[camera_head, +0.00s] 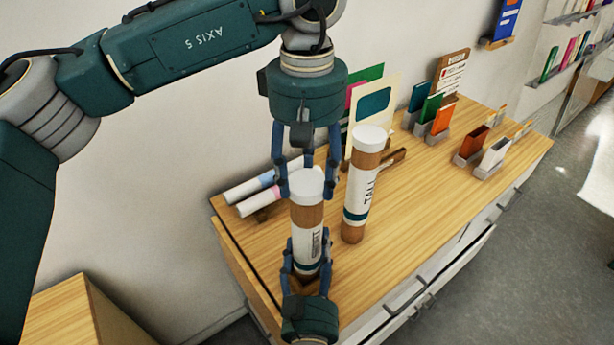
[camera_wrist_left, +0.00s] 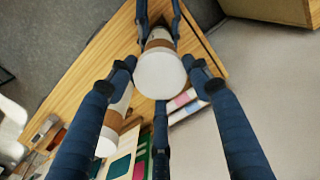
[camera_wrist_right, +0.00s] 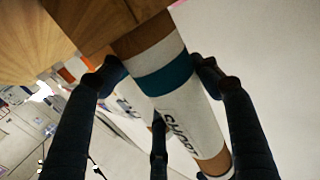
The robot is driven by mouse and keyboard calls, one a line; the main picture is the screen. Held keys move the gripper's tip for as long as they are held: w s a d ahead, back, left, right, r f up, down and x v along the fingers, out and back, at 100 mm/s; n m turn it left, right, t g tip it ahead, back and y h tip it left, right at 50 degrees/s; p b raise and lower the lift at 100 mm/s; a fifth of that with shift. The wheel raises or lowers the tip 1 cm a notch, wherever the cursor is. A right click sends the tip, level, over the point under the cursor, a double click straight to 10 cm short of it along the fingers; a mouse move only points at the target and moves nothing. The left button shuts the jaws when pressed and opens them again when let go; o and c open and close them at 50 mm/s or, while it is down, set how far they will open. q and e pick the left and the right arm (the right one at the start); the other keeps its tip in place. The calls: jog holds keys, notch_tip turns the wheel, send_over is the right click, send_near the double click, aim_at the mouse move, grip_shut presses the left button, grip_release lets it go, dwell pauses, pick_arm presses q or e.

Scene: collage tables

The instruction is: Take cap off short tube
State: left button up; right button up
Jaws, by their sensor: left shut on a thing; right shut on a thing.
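The short tube (camera_head: 306,225) is brown with a white label and stands upright on the wooden table. Its white cap (camera_head: 307,183) is on its top end. My left gripper (camera_head: 303,190) comes from above and is shut on the cap; the cap also shows between its fingers in the left wrist view (camera_wrist_left: 160,74). My right gripper (camera_head: 305,262) comes from the front and is shut on the lower body of the tube. In the right wrist view the tube's label and teal band (camera_wrist_right: 165,80) lie between its fingers.
The tall tube (camera_head: 360,190) with a white cap stands close on the right. Rolled papers (camera_head: 262,190) lie behind on the left. Cards (camera_head: 375,103) and small holders with coloured booklets (camera_head: 441,118) stand farther back. The table's front right surface (camera_head: 430,225) is clear.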

aim_at(307, 181)
pick_arm(q)
jog(key=shift+r, duration=0.1)
jog(key=shift+r, duration=1.95)
pick_arm(e)
jog(key=o, duration=1.8)
